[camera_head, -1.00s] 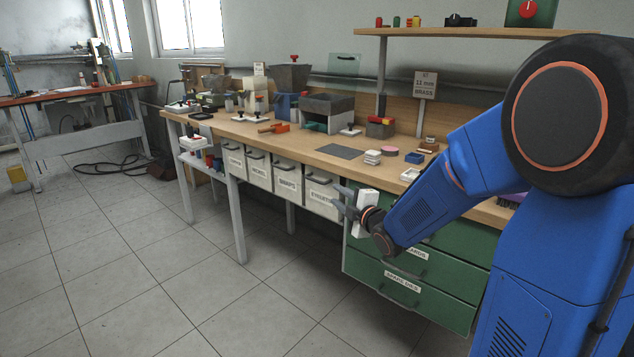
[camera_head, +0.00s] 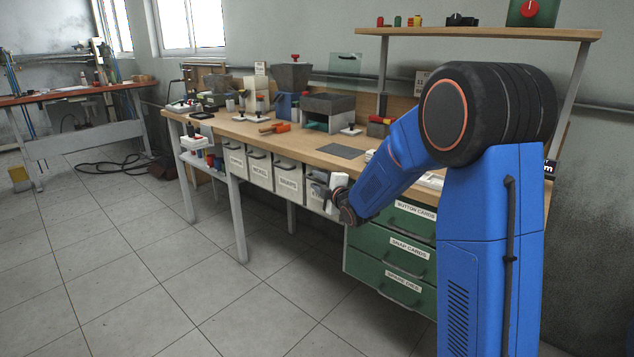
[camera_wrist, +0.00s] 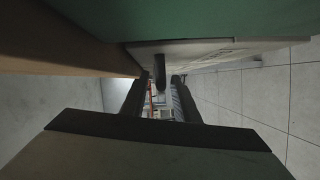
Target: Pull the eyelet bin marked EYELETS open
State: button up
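The eyelet bin (camera_head: 310,201) is the rightmost of the row of white bins under the bench top. My gripper covers most of its front and its label in the head view. Its front also shows in the wrist view (camera_wrist: 205,48), with a dark handle (camera_wrist: 160,70) standing out from it. My gripper (camera_head: 320,189) is at the bin's front. In the wrist view my gripper (camera_wrist: 160,84) has its two dark fingers apart, with the handle showing in the gap between them. I cannot tell whether either finger touches the handle. The bin looks shut.
Other white bins (camera_head: 260,170) hang to the left. Green drawers (camera_head: 390,255) stand just right of the eyelet bin, below the wooden bench top (camera_head: 305,145). A grey bench leg (camera_head: 238,220) stands left. The tiled floor in front is clear.

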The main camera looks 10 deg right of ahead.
jog(key=shift+w, duration=0.3)
jog(key=shift+c, duration=0.7)
grip_shut()
jog(key=shift+a+f, duration=0.1)
jog(key=shift+a, duration=0.05)
jog(key=s+a+f+n+t, duration=0.2)
jog(key=s+a+f+n, duration=0.3)
jog(key=a+f+n, duration=0.1)
jog(key=shift+s+a+f+n+t+y, duration=0.2)
jog(key=shift+s+a+n+t+y, duration=0.15)
jog(key=shift+a, duration=0.45)
